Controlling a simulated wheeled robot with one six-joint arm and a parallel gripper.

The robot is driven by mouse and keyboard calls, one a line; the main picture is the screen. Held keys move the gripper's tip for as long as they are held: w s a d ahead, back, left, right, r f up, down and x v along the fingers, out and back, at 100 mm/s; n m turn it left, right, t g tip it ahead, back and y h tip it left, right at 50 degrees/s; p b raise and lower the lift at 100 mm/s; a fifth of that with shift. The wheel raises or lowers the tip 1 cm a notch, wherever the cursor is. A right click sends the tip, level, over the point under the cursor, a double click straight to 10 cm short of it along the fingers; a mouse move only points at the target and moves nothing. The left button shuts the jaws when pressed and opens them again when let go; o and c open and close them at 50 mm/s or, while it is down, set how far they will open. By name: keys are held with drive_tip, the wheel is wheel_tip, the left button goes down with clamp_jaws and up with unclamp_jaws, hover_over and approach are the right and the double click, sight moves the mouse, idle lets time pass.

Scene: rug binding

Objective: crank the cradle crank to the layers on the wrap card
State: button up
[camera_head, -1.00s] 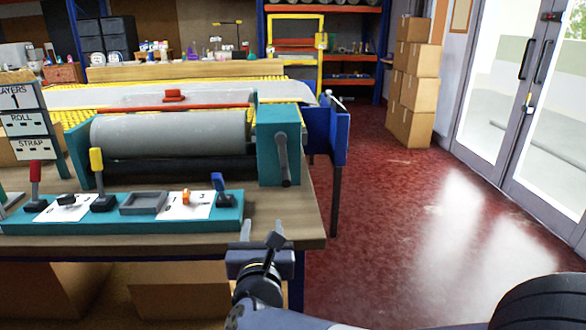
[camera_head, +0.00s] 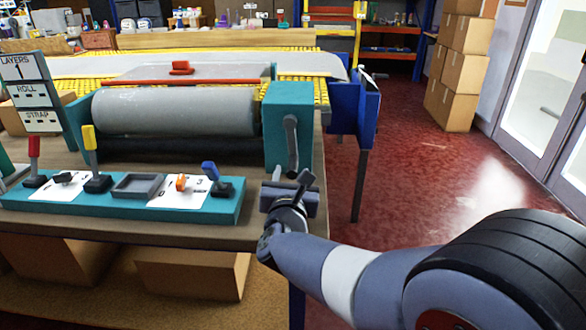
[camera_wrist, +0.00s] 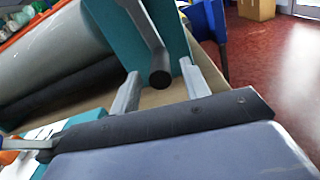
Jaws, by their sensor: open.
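The cradle crank (camera_head: 291,143) is a dark grey arm on the front of the teal end block (camera_head: 272,108) at the roll's right end. Its arm hangs down, with a round handle end at the bottom. In the wrist view the crank handle (camera_wrist: 160,78) shows between and just beyond my open fingers, apart from them. My gripper (camera_head: 291,179) is open and empty, just below the crank at the table's right edge; its fingers also show in the wrist view (camera_wrist: 159,90). The wrap card (camera_head: 24,68) at the far left reads LAYERS 1, with ROLL and STRAP rows below.
A grey roll (camera_head: 175,110) lies in the cradle. A teal control panel (camera_head: 125,205) with red, yellow and blue levers runs along the table front. A blue stand (camera_head: 358,112) stands right of the end block.

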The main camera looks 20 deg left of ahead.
sight(291, 149)
drive_tip(key=shift+x, duration=1.6)
clamp_jaws()
